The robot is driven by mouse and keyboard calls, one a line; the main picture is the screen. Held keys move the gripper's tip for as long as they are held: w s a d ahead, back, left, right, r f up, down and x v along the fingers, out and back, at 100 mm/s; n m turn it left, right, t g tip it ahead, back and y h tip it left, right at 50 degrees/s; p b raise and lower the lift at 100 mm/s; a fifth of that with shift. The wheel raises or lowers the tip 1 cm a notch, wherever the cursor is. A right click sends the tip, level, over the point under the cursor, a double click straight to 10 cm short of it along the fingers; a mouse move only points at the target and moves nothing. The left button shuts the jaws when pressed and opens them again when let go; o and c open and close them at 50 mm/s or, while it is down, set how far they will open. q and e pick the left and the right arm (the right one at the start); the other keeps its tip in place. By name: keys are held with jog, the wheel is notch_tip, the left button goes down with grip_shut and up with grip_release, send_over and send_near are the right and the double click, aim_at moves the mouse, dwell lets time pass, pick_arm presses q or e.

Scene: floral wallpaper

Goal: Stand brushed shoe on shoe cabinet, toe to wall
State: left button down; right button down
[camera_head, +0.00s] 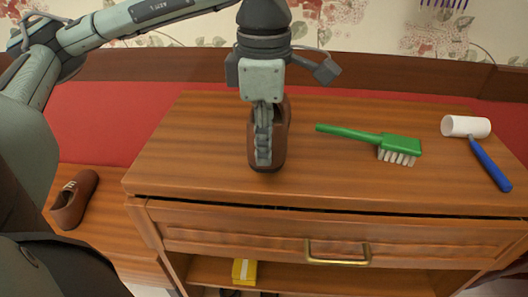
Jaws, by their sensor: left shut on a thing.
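A brown shoe (282,134) is on the wooden shoe cabinet top (200,140), left of the middle. My left gripper (264,155) comes down from above and is shut on the shoe. I cannot tell whether the sole rests fully on the top. A second brown shoe (73,200) lies on a lower wooden surface at the left. A green brush (385,143) with white bristles lies right of the held shoe. My right gripper is not in view.
A roller with a white head (466,127) and blue handle lies at the cabinet's right. The cabinet front has a drawer with a brass handle (337,253). A yellow box (244,271) sits on the shelf below. The top's front left is clear.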

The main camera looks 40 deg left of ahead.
pick_arm(q)
jog(key=shift+f, duration=0.95)
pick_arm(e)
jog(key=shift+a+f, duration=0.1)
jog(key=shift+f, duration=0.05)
pick_arm(q)
jog(key=shift+f, duration=0.15)
jog(key=c, duration=1.6)
grip_release()
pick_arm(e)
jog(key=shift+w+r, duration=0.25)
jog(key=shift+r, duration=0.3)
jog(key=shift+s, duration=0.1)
